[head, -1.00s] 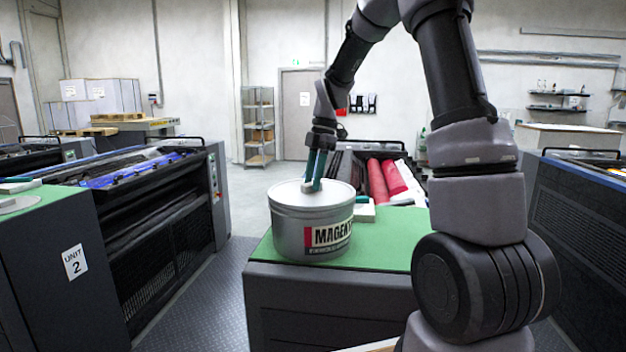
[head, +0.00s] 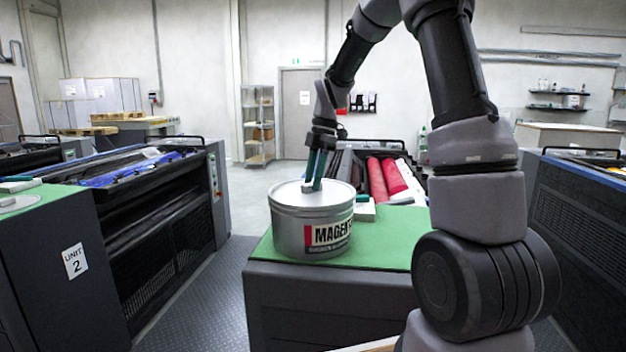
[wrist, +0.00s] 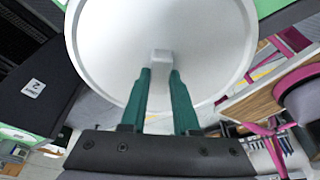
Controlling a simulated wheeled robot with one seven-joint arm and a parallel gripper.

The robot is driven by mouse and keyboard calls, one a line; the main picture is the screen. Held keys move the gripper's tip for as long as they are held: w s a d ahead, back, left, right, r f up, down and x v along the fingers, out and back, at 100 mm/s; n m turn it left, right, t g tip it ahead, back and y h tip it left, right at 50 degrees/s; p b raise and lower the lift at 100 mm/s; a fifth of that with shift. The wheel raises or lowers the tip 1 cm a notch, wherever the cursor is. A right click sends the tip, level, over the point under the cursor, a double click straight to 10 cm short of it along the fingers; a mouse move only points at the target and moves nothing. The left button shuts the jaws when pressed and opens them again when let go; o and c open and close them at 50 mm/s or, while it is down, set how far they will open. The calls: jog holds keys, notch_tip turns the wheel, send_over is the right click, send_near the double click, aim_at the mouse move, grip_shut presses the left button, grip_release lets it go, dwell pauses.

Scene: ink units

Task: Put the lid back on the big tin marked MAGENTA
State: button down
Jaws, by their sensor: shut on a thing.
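The big tin (head: 300,238) stands upright on the green top of a dark cabinet in the head view; its label reads MAGEN, the rest turned out of sight. The pale round lid (head: 290,192) lies level at the tin's mouth and looks flush with the rim. My gripper (head: 312,187) comes down from above and is shut on the lid's small knob. In the wrist view the lid (wrist: 165,25) fills the upper middle, and the green fingers (wrist: 161,75) close on both sides of the knob (wrist: 161,57). The tin's rim under the lid is hidden.
The green top (head: 385,240) has free room right of the tin. A small white block with a green part (head: 365,208) lies close behind the tin at right. Red rollers (head: 385,178) lie behind. The UNIT 2 cabinet (head: 75,262) stands left across the aisle.

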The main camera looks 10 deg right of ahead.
jog(key=shift+c, duration=0.5)
grip_release()
jog(key=shift+r, duration=3.5)
grip_shut()
